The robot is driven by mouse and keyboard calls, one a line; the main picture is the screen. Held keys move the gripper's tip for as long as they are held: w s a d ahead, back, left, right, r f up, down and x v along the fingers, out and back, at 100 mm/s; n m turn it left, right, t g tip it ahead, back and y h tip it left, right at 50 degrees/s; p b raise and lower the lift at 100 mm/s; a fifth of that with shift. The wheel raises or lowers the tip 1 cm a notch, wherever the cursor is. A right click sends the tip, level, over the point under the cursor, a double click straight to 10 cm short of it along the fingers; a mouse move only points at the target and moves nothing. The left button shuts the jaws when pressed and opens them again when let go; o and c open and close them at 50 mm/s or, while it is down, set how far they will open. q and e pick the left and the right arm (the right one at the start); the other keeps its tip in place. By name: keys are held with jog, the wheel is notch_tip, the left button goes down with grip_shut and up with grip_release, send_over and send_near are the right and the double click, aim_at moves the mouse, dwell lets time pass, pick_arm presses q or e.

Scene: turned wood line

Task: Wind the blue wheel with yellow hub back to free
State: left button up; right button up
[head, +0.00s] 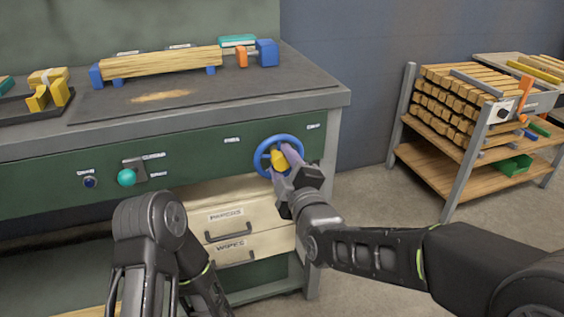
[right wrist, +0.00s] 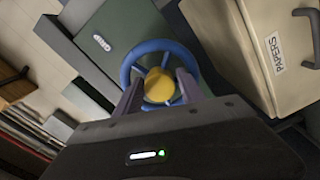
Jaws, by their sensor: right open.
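The blue wheel (head: 256,152) with its yellow hub (head: 278,158) is mounted on the green front panel of the bench, below the worktop. My right gripper (head: 283,165) is at the wheel, its two fingers open on either side of the hub. In the right wrist view the blue rim (right wrist: 160,44) and the yellow hub (right wrist: 158,86) show between and beyond the fingers (right wrist: 160,88). I cannot tell whether the fingers touch the hub. Part of the rim is hidden behind my fingers. My left arm shows at the lower left, but its gripper is not seen.
A turquoise button (head: 127,177) and a dark blue knob (head: 90,181) are on the panel to the left. Drawers (head: 225,218) marked PAPERS and WIPES lie below the wheel. A wooden piece (head: 165,62) lies on the worktop. A rack of wood (head: 455,110) stands at right.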

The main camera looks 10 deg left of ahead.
jog(key=p+v, duration=0.1)
jog(key=v, duration=0.6)
jog(key=shift+s, duration=0.25)
jog(key=shift+d, duration=0.15)
